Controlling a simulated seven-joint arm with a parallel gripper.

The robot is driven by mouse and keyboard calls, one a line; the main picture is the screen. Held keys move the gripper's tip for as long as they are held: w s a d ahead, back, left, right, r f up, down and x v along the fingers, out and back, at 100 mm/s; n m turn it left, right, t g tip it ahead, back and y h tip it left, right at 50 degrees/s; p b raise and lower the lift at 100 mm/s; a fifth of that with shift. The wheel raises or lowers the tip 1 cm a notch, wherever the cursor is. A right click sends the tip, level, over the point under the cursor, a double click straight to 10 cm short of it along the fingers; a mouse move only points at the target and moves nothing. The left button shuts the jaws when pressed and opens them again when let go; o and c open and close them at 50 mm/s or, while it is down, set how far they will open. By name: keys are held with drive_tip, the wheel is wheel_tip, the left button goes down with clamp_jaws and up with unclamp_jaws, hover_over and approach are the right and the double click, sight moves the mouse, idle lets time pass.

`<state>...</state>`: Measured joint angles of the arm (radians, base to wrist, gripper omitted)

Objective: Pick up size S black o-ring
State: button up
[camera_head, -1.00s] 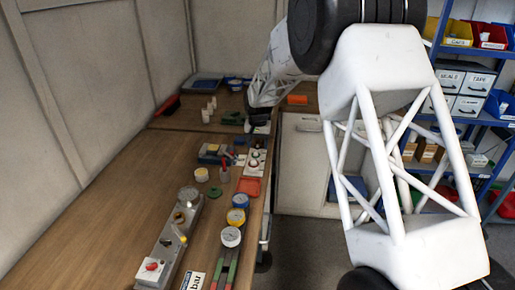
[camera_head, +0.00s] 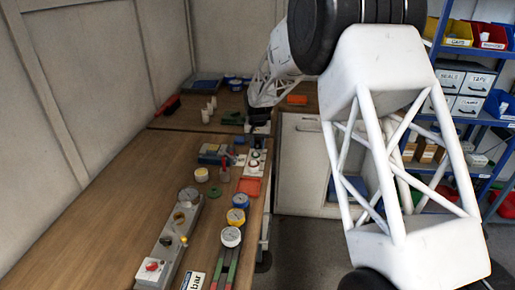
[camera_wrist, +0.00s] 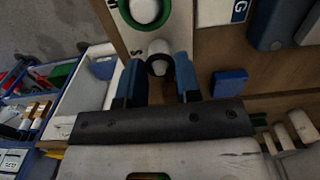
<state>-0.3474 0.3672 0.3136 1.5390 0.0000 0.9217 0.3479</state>
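The size S black o-ring (camera_wrist: 157,67) sits around a white peg (camera_wrist: 160,47) on a white board (camera_wrist: 183,18), beside a printed "S" in the wrist view. My gripper (camera_wrist: 158,84) is open, with one blue-tipped finger to each side of the black o-ring. I cannot tell whether either finger touches it. A larger green o-ring (camera_wrist: 103,12) is around a second white peg (camera_wrist: 144,10) on the same board. In the head view the board (camera_head: 250,172) lies near the bench's right edge, with my gripper (camera_head: 259,130) just beyond it; the black o-ring is too small to make out clearly there.
A small blue block (camera_wrist: 229,83) lies beside the board. An orange-red tray (camera_head: 249,187), gauges (camera_head: 231,237) and a grey fixture (camera_head: 180,235) are nearer on the bench (camera_head: 112,215). Shelves with bins (camera_head: 493,104) stand at the right.

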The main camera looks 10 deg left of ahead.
drive_tip(key=shift+c, duration=1.3)
drive_tip(key=shift+r, duration=0.5)
drive_tip(key=shift+r, duration=0.3)
drive_tip(key=shift+r, duration=0.7)
